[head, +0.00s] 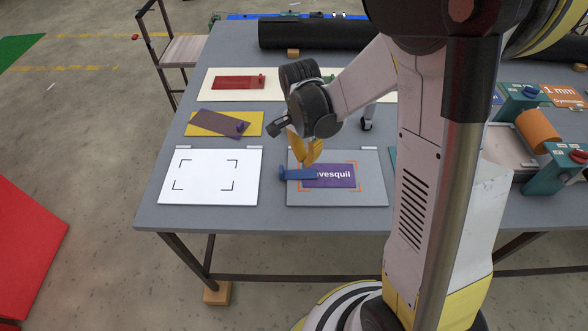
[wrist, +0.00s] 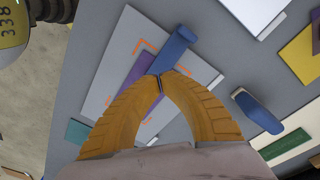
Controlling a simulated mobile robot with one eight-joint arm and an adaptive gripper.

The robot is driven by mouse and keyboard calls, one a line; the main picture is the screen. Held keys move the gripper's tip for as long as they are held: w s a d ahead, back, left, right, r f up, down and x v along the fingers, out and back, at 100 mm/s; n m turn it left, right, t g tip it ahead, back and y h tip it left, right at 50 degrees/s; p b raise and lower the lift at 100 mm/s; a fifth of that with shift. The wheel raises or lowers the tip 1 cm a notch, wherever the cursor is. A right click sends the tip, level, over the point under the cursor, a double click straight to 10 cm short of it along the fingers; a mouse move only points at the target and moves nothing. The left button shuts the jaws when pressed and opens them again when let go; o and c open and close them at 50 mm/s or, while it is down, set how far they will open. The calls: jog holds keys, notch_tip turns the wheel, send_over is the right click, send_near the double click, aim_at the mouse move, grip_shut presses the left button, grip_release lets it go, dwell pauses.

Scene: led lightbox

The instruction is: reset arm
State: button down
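My gripper (head: 304,160) is low over the grey board with orange corner marks (head: 374,192). In the wrist view its two orange fingers (wrist: 158,79) come together at the tips, with only a thin dark line between them. A blue bar (head: 298,174) lies across the left part of a purple card (head: 335,182) with white lettering, partly covering it. In the wrist view the blue bar (wrist: 176,48) starts right at the fingertips. I cannot tell whether the tips touch it. My fingers hide part of the card.
To the left lies a white board with black corner marks (head: 210,188). Behind are a yellow board (head: 200,120) with a purple-brown piece and a cream board (head: 230,93) with a red piece. A black cylinder (head: 315,34) lies at the back. Teal equipment (head: 540,175) stands at right.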

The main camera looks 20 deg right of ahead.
jog(key=shift+r, duration=0.6)
jog(key=s+a+r+n+t+y+b, duration=0.1)
jog(key=s+a+r+n+t+b, duration=0.2)
jog(key=s+r+n+t+b, duration=0.3)
jog(key=shift+s+r+n+t, duration=0.7)
jog(key=shift+s+r+n, duration=1.4)
jog(key=shift+s+n, duration=1.3)
jog(key=shift+w, duration=0.2)
